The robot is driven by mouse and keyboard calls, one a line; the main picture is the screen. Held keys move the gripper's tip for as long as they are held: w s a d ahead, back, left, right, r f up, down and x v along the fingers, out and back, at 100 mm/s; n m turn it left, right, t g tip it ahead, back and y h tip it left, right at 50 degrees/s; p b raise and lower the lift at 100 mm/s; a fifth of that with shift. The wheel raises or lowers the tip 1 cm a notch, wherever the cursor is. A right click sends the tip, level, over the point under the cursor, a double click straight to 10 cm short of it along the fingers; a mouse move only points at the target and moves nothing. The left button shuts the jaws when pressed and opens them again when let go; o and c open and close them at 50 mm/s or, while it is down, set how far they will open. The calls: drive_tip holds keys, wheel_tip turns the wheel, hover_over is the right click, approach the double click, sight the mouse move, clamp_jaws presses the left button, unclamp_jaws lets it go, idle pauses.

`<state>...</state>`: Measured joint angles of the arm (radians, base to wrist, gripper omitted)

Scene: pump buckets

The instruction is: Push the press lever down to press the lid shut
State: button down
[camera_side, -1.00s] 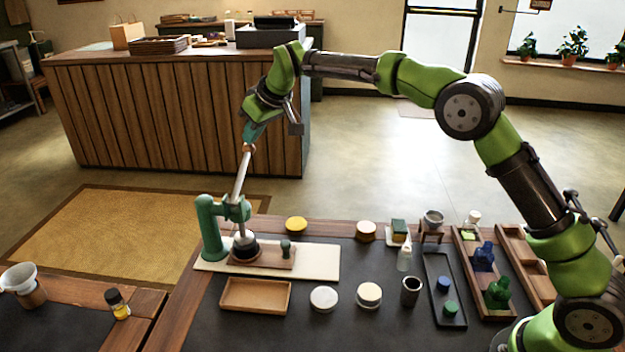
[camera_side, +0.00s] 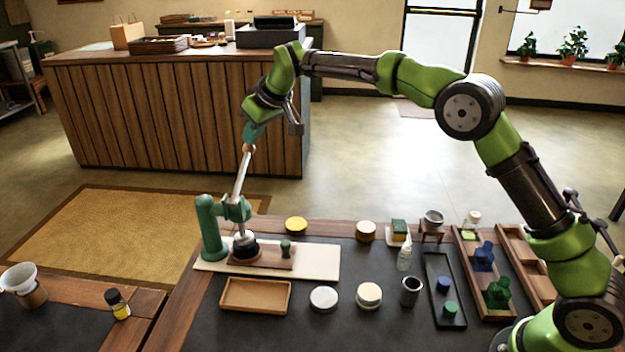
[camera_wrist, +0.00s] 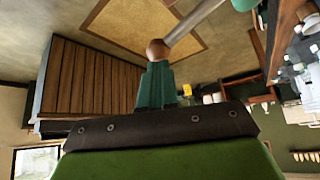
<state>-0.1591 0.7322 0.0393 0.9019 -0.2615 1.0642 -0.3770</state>
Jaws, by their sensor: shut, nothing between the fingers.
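The press (camera_side: 210,228) is green and stands on a pale board at the left of the dark table. Its lever is a silver rod (camera_side: 241,176) that points steeply up, with a small brown ball knob (camera_side: 248,149) at the top. My gripper (camera_side: 250,138) is shut and empty, its teal fingertips at the knob from above. In the wrist view the fingertips (camera_wrist: 156,70) meet the brown knob (camera_wrist: 157,50); I cannot tell whether they touch. Under the press head, a dark round piece (camera_side: 245,249) sits on a wooden block. The lid cannot be made out clearly there.
An empty wooden tray (camera_side: 255,295) lies in front of the press. Round white-topped tins (camera_side: 324,298), a dark cup (camera_side: 411,291) and a black tray (camera_side: 445,290) with bottles stand to the right. A yellow disc (camera_side: 296,224) lies behind the board.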

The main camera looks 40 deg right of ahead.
sight(255, 148)
drive_tip(key=shift+f, duration=0.15)
drive_tip(key=shift+f, duration=0.35)
drive_tip(key=shift+w+d+f, duration=0.1)
drive_tip(key=shift+f, duration=0.5)
idle(0.4)
drive_tip(key=shift+w+f, duration=0.1)
drive_tip(key=shift+f, duration=0.4)
drive_tip(key=shift+d+f, duration=0.1)
drive_tip(key=shift+f, duration=0.5)
